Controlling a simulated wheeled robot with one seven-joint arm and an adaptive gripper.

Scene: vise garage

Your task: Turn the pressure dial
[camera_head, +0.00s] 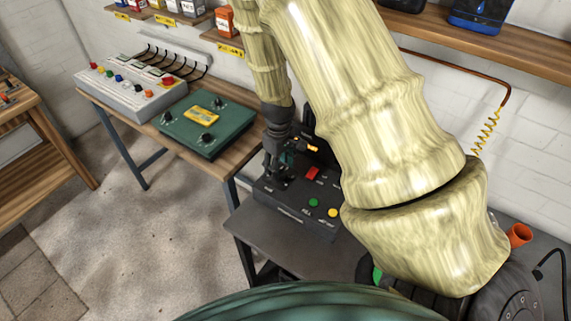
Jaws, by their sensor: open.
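My gripper (276,170) is open and points down over the left part of a black control box (292,214). The box has a red button (312,173), a green button (313,202) and a yellow button (333,213). A small dark shape sits between or just below the fingertips; I cannot tell whether it is the pressure dial or whether the fingers touch it. A green panel (183,139) with black knobs (206,138) and a yellow label lies on the wooden bench to the left. My arm hides the area right of the box.
A grey console (131,92) with coloured buttons and black cables stands at the wooden bench's far end. The dark table (268,243) holds the black box. An orange cup (519,235) stands at right. Shelves (539,48) line the wall. The floor at left is clear.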

